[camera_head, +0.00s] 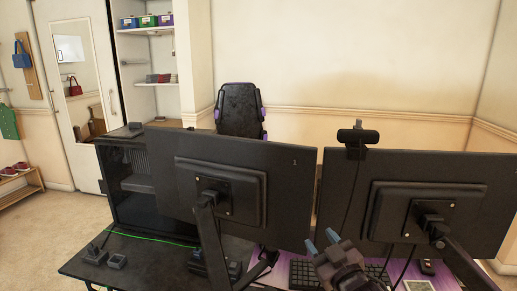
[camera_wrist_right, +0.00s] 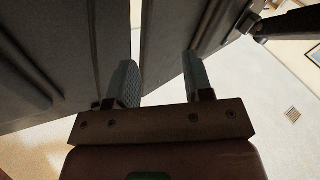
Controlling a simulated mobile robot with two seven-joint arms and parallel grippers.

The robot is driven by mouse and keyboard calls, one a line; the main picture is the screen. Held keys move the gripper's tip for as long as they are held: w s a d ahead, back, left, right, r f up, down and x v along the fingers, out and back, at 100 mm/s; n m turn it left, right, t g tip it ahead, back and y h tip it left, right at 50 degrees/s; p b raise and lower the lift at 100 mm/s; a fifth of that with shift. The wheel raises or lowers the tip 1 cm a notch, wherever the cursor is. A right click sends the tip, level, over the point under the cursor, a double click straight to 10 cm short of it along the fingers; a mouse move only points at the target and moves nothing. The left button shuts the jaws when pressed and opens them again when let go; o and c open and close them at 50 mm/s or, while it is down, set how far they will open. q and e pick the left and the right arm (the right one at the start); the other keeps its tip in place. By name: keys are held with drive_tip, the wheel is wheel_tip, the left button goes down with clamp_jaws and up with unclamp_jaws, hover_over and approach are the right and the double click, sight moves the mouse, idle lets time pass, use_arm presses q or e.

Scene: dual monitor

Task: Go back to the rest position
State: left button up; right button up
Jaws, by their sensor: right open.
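My right gripper (camera_head: 322,242) is in front of the desk, low between the two monitors, with its blue-grey fingertips pointing up and apart. In the right wrist view its two fingers (camera_wrist_right: 162,82) are spread with nothing between them. The left monitor (camera_head: 290,190) and the right monitor (camera_head: 485,215) show their dark backs, side by side with a narrow gap. In the right wrist view the monitor backs (camera_wrist_right: 70,50) loom large just beyond the fingers. I cannot tell whether the gripper touches them. My left gripper is not in view.
A webcam (camera_head: 357,137) sits on the right monitor. Monitor arms (camera_head: 208,240) rise from the black desk (camera_head: 140,268), beside a PC case (camera_head: 125,195) and small dark items. A keyboard (camera_head: 303,274) lies behind my right gripper. A chair (camera_head: 240,110) stands beyond. Floor is open at left.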

drive_tip(key=s+d+f+m+g+h, duration=0.2)
drive_tip(key=s+d+f, duration=0.2)
drive_tip(key=s+f, duration=0.5)
drive_tip(key=s+d+f+m+g+h, duration=0.2)
drive_tip(key=s+d+f, duration=0.2)
drive_tip(key=s+f, duration=0.5)
drive_tip(key=s+d+f+m+g+h, duration=0.2)
drive_tip(key=s+d+f, duration=0.3)
drive_tip(key=s+f, duration=0.4)
drive_tip(key=shift+f+m, duration=0.2)
drive_tip(key=shift+m, duration=0.1)
